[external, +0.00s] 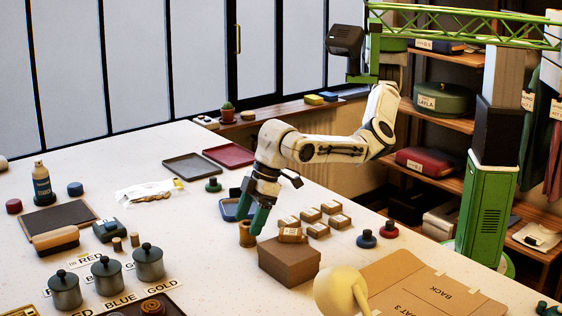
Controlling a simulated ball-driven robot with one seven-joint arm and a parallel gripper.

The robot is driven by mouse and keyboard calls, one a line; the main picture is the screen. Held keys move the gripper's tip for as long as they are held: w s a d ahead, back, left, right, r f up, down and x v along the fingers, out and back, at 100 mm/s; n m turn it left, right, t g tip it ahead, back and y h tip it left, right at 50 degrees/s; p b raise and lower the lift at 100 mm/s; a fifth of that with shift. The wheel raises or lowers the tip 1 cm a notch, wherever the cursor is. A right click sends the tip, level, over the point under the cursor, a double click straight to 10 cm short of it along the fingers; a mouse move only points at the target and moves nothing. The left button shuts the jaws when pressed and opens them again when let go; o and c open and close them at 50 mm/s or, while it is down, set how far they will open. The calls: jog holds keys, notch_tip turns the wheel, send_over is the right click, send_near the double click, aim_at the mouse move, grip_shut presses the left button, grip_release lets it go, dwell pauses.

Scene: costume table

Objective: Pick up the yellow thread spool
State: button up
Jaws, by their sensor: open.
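A yellow-brown thread spool (247,236) stands upright on the white table, left of a brown box. My gripper (249,219) points down with its teal fingers just above and around the top of this spool. The fingers are open and apart. One finger partly hides the spool's right side, and I cannot tell whether either finger touches it. Two small tan spools or pegs (126,241) stand farther left on the table.
The brown box (289,262) stands close to the right of my gripper, with several small labelled boxes (314,215) behind it. A blue tray (229,209) lies just behind the fingers. Grey lidded pots (107,273) stand at front left. The table centre left is fairly clear.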

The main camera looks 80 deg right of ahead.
aim_at(245, 231)
jog(key=shift+x, duration=1.95)
jog(key=shift+c, duration=0.4)
jog(key=shift+r, duration=0.1)
jog(key=c, duration=1)
